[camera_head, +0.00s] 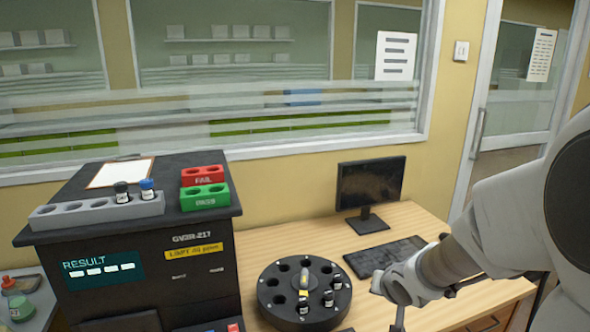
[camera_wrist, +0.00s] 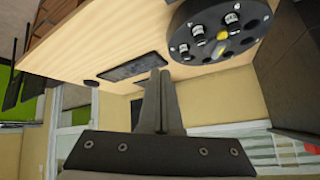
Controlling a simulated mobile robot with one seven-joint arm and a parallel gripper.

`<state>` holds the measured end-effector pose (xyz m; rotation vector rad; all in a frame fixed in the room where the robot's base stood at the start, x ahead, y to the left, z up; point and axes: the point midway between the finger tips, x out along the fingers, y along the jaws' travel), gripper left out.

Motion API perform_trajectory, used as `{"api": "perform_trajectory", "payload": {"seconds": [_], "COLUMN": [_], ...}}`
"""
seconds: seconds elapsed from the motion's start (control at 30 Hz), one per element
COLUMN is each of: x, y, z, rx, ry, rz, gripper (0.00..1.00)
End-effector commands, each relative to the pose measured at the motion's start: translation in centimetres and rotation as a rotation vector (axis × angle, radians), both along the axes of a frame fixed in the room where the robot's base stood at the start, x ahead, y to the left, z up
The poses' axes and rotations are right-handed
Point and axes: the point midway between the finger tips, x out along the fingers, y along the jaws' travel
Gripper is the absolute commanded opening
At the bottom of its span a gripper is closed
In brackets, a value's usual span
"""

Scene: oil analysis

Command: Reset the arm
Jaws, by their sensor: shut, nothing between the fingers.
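My arm reaches in from the right in the head view, with its wrist over the front of the wooden desk, right of the round black carousel (camera_head: 268,292). The gripper's fingertips are cut off by the bottom edge there. In the wrist view my gripper (camera_wrist: 160,72) is shut with nothing between its fingers. The fingers are apart from the carousel, which shows at the upper right of that view (camera_wrist: 240,42). Several dark-capped vials (camera_head: 328,299) sit in the carousel's holes, with a yellow piece (camera_head: 303,278) at its centre.
A black analyzer (camera_head: 210,262) stands at left. On it are a grey rack (camera_head: 75,214) with two vials, a red FAIL block (camera_head: 203,175), and a green PASS block (camera_head: 205,197). A monitor (camera_head: 370,185) and keyboard (camera_head: 385,256) are behind my wrist. A window and door back the desk.

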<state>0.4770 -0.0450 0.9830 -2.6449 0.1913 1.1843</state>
Motion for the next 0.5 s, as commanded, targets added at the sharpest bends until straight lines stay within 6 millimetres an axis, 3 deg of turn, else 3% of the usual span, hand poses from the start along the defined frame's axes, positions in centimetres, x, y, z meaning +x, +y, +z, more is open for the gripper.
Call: {"api": "perform_trajectory", "payload": {"seconds": [0.03,0.2,0.5], "x": [-0.9,-4.7,-13.5], "y": [-0.2,-1.0,0.5], "z": [2.6,8.0,15.0], "rx": [-0.046,-0.158,-0.209], "ry": [-0.002,0.038,0.139], "rz": [-0.006,-0.025,0.025], "gripper": [0.00,0.00,0.00]}}
